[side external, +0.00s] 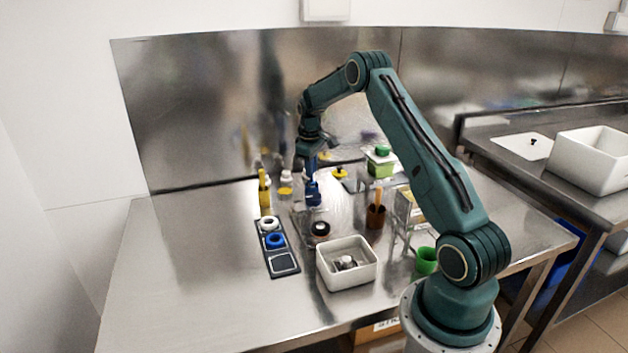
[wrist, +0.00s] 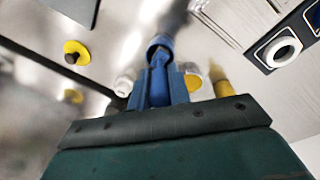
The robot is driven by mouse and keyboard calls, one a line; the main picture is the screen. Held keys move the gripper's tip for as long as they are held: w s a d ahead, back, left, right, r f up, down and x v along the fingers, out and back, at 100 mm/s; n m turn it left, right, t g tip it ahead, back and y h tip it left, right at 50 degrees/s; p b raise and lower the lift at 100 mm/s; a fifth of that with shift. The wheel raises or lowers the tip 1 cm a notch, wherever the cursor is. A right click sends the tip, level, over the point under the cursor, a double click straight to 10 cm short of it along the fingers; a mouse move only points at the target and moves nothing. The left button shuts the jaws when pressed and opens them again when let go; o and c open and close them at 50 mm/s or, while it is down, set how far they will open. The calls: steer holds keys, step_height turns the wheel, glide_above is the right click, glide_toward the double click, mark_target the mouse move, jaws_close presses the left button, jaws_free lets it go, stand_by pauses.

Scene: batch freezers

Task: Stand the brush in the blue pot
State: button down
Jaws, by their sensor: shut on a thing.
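The blue pot (side external: 313,196) stands on the steel table below my gripper (side external: 312,172). In the wrist view, my gripper (wrist: 160,88) is shut on a slim blue handle, which I take for the brush (wrist: 158,75). The pot's round blue rim (wrist: 160,42) shows just beyond the fingertips, and the handle lines up with it. The brush's lower end is hidden; I cannot tell whether it rests on the pot's bottom.
A yellow pot (side external: 265,196) stands left and a brown pot (side external: 376,216) right. A green cup (side external: 427,261) is at right. The table's left is clear.

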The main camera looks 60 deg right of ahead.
steer(key=shift+f, duration=0.7)
steer(key=c, duration=0.7)
jaws_free()
steer(key=shift+c, duration=0.2)
steer(key=shift+r, duration=0.15)
steer(key=shift+r, duration=3.4)
